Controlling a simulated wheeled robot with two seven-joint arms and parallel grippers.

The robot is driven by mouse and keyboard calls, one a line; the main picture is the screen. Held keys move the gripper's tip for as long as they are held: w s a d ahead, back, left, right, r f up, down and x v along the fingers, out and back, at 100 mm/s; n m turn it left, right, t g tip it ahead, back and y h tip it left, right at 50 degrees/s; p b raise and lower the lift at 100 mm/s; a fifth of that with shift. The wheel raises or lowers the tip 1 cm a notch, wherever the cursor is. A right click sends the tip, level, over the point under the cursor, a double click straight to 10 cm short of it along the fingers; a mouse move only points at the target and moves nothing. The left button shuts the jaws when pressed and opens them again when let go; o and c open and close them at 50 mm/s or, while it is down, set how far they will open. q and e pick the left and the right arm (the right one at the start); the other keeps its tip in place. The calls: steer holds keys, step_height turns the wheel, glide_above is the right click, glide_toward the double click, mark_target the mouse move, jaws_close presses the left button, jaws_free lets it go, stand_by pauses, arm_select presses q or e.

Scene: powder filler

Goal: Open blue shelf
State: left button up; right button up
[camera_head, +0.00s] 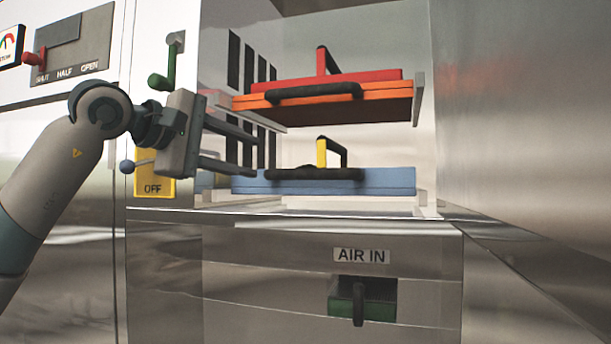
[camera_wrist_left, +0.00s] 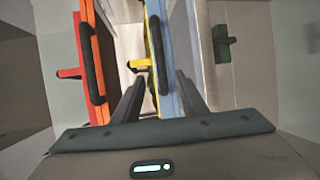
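The blue shelf (camera_head: 345,181) is the lower of two shelves in the open bay, with a black bar handle (camera_head: 315,174) along its front. A yellow block with a black handle (camera_head: 322,152) stands on top of it. In the left wrist view the blue shelf (camera_wrist_left: 168,62) runs along the picture's height, with its black handle (camera_wrist_left: 156,55) beside it. My left gripper (camera_head: 256,150) is open, its two fingers apart, left of the blue shelf's handle and not visibly touching it. My right gripper is not in view.
An orange shelf (camera_head: 390,94) with a red top and black handle sits above the blue one. Left are a green lever (camera_head: 158,81) and a yellow OFF plate (camera_head: 154,186). Below is a green AIR IN part (camera_head: 342,304). A metal wall (camera_head: 520,110) bounds the right.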

mark_target(302, 172)
arm_select(q)
steer(key=shift+w+d, duration=0.1)
steer(key=shift+w, duration=0.05)
steer(key=p+x, duration=0.8)
steer(key=x, duration=0.8)
steer(key=shift+w+d+f, duration=0.15)
steer(key=shift+w+d, duration=0.25)
steer(key=shift+w, duration=0.05)
jaws_close()
